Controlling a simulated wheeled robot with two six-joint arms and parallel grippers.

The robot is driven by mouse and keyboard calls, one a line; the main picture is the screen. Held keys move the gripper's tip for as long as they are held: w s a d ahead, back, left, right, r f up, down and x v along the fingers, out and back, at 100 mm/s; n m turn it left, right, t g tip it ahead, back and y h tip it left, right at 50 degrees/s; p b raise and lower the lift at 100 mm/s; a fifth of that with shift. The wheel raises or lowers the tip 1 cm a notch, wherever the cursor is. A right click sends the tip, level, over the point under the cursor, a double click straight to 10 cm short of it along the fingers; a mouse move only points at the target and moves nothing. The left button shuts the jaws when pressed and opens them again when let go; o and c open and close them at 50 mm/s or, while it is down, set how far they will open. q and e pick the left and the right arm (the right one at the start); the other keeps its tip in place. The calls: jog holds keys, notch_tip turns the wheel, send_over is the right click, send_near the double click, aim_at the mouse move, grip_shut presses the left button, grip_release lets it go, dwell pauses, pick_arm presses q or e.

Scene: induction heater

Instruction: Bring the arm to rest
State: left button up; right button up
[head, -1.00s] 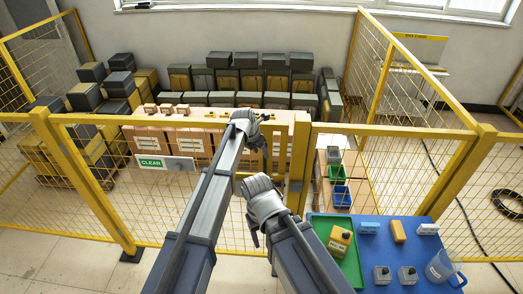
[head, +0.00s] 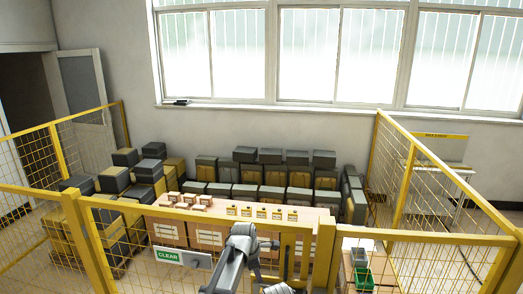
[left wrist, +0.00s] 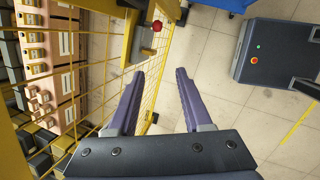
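My left arm (head: 238,262) reaches up from the bottom of the head view, in front of the yellow mesh fence. Its gripper (left wrist: 160,73) shows in the left wrist view with its two fingers apart and nothing between them. In the head view this gripper is small and partly hidden by the wrist. Only a sliver of my right arm (head: 277,288) shows at the bottom edge of the head view, right of the left arm. The right gripper's fingers are out of frame.
The yellow fence (head: 450,239) crosses in front, carrying a green CLEAR sign (head: 169,257). In the left wrist view, a red knob (left wrist: 157,26) on a fence post is near the fingers. Behind the fence, a bench (head: 325,221) bears small parts. Open floor (left wrist: 205,60) lies right of the fence.

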pick_arm(q)
jog(key=s+a+f+m+g+y, duration=0.1)
jog(key=s+a+m, duration=0.7)
jog(key=s+m, duration=0.25)
jog(key=s+a+m+g+y, duration=0.1)
jog(key=s+a+m, duration=0.75)
jog(key=s, duration=0.35)
jog(key=s+d+f+m+b, duration=0.2)
jog(key=d+f+b, duration=0.3)
jog(key=f+b, duration=0.3)
jog(key=s+d+f+m+y+b, duration=0.1)
jog(key=s+d+f+m+b, duration=0.1)
jog(key=d+f+b, duration=0.4)
notch_tip(320, 180, down, 2)
jog(key=shift+s+d+f+g+b, duration=0.15)
jog(key=shift+s+d+g+b, duration=0.2)
jog(key=shift+s+b, duration=0.7)
